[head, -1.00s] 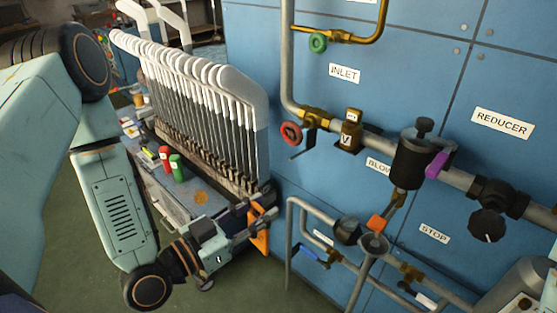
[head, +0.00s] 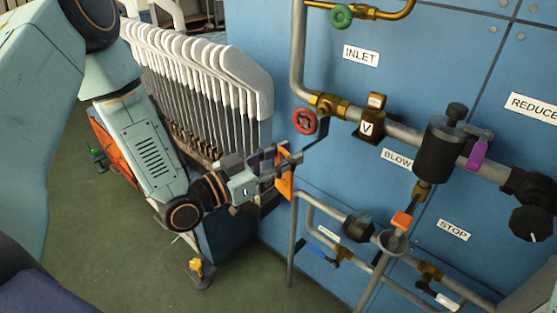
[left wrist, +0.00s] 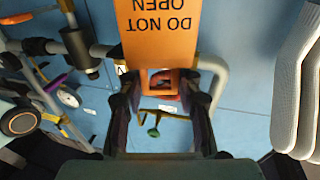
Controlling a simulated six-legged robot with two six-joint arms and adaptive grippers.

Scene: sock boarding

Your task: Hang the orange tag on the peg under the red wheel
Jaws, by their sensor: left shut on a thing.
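The orange tag (head: 286,187) hangs from my left gripper (head: 283,160) in the head view, beside the blue panel and below the red wheel (head: 304,121). In the left wrist view the tag (left wrist: 157,28) reads "DO NOT OPEN" upside down. My left gripper (left wrist: 160,88) is shut on its narrow looped end, and red shows through the loop. A dark thin bar (head: 317,137), apparently the peg, slants down beside the red wheel. Its tip is close to my left fingertips; I cannot tell whether the tag touches it. My right gripper is not in view.
A rack of white-topped bars (head: 215,80) stands close left of my left gripper. Grey pipes (head: 300,60) run along the panel. A green wheel (head: 341,16) is above, and a funnel (head: 393,241) with an orange block is lower right. Open floor lies lower left.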

